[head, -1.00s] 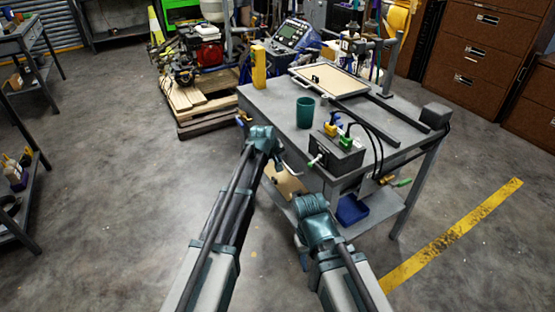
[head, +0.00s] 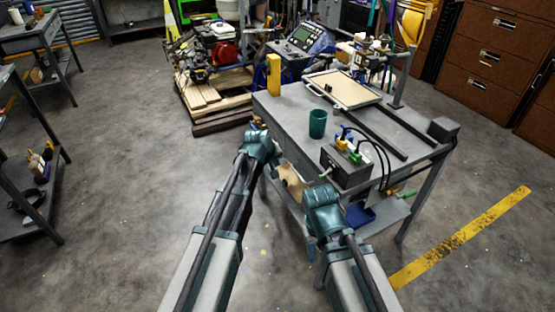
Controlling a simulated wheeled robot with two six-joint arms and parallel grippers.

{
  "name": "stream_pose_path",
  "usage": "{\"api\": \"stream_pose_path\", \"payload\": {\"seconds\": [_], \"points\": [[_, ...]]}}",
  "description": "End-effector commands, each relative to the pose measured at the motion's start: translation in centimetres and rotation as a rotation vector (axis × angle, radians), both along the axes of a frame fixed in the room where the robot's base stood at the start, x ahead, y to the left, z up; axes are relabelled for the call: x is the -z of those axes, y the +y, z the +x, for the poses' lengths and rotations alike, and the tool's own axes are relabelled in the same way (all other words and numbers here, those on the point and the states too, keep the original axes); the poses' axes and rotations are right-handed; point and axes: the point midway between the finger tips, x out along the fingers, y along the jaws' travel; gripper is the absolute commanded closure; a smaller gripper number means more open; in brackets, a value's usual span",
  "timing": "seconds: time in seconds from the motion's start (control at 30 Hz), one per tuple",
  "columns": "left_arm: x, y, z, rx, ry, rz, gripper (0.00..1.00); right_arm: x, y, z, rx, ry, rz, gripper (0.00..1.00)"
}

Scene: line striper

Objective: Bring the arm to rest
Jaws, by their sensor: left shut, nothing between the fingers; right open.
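My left arm reaches up from the bottom to its teal joint in front of the grey cart. Only a small part of my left gripper (head: 280,156) shows just past that joint, at the cart's left side. It is shut with nothing in it. My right arm ends in view at a teal joint in front of the cart's near corner. My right gripper is hidden behind or below it. Neither arm is seen holding anything.
The grey cart (head: 289,112) carries a green cup (head: 317,123), a framed tray (head: 343,90), a yellow block (head: 273,75) and a control box (head: 345,168). A blue bin (head: 359,215) sits on its lower shelf. Open floor (head: 130,200) lies to the left.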

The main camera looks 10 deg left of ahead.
Motion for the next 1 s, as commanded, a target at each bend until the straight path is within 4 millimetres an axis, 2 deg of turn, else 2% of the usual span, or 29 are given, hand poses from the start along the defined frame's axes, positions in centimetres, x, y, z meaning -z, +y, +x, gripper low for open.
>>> {"api": "stream_pose_path", "payload": {"seconds": [0.17, 0.27, 0.37, 0.5, 0.6, 0.7, 0.83, 0.9, 1.0], "points": [[0.1, 0.0, 0.0, 0.001, 0.001, 0.001, 1.00, 0.1, 0.0, 0.0, 0.000, 0.000, 0.000, 0.55], [-0.3, -0.7, -1.6, 0.035, 0.021, 0.023, 1.00, -0.6, 0.0, 0.0, 0.000, 0.000, 0.000, 0.55], [-1.0, -2.2, -6.0, 0.138, 0.086, 0.090, 1.00, -2.2, 0.0, 0.0, 0.000, 0.000, 0.000, 0.55], [-2.2, -4.2, -14.9, 0.359, 0.229, 0.231, 1.00, -4.9, 0.0, 0.0, 0.000, 0.000, 0.000, 0.55], [-3.2, -4.7, -20.9, 0.514, 0.328, 0.324, 1.00, -6.5, 0.0, 0.0, 0.000, 0.000, 0.000, 0.55], [-4.1, -4.6, -25.7, 0.640, 0.414, 0.395, 1.00, -7.7, 0.0, 0.0, 0.000, 0.000, 0.000, 0.55], [-5.0, -4.3, -29.7, 0.750, 0.490, 0.454, 1.00, -8.6, 0.0, 0.0, 0.001, 0.000, 0.000, 0.55], [-5.3, -4.1, -30.8, 0.783, 0.515, 0.472, 1.00, -8.8, 0.0, 0.0, 0.001, 0.000, 0.000, 0.55], [-5.3, -4.0, -31.4, 0.803, 0.530, 0.482, 1.00, -8.9, 0.0, 0.0, 0.001, 0.000, 0.000, 0.55]]}}
